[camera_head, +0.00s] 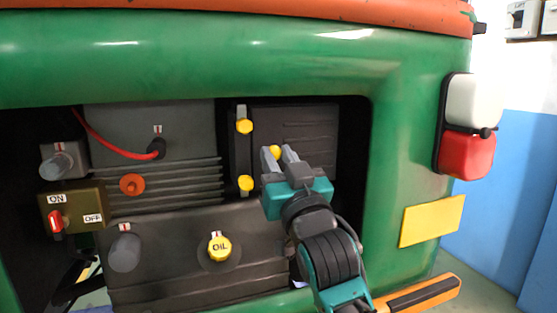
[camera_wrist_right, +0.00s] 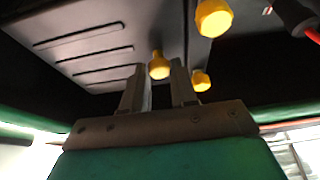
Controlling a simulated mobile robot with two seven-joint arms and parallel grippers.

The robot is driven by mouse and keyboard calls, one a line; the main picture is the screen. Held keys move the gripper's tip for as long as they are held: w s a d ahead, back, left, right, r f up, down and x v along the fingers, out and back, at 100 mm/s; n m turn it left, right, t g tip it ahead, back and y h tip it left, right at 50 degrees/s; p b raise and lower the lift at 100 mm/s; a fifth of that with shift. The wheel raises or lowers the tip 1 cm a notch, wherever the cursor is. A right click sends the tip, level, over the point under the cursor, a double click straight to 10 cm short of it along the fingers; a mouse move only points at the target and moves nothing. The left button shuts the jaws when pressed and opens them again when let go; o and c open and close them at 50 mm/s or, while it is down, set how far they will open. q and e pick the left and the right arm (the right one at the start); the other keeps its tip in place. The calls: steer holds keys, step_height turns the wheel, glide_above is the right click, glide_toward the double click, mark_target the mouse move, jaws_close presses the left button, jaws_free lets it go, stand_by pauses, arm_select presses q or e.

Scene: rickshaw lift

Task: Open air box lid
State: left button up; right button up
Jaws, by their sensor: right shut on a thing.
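The air box lid (camera_head: 310,128) is a dark grooved panel at the right side of the engine bay in the head view. It also shows in the wrist view (camera_wrist_right: 85,45). My right gripper (camera_head: 279,156) is at the lid's left part, shut on a small yellow knob (camera_head: 275,150). In the wrist view that knob (camera_wrist_right: 159,66) shows between the two fingertips of the gripper (camera_wrist_right: 160,75). Two more yellow knobs, an upper one (camera_head: 244,126) and a lower one (camera_head: 245,184), are on the dark strip left of the lid. The lid looks closed. My left gripper is not in view.
The green body frame (camera_head: 408,130) surrounds the bay. Left of the lid are a grey engine block (camera_head: 190,125), a red cable (camera_head: 100,137), a yellow oil cap (camera_head: 220,247) and an ON/OFF switch box (camera_head: 73,208). A red and white lamp (camera_head: 467,125) is outside the frame.

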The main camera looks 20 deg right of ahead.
jaws_close()
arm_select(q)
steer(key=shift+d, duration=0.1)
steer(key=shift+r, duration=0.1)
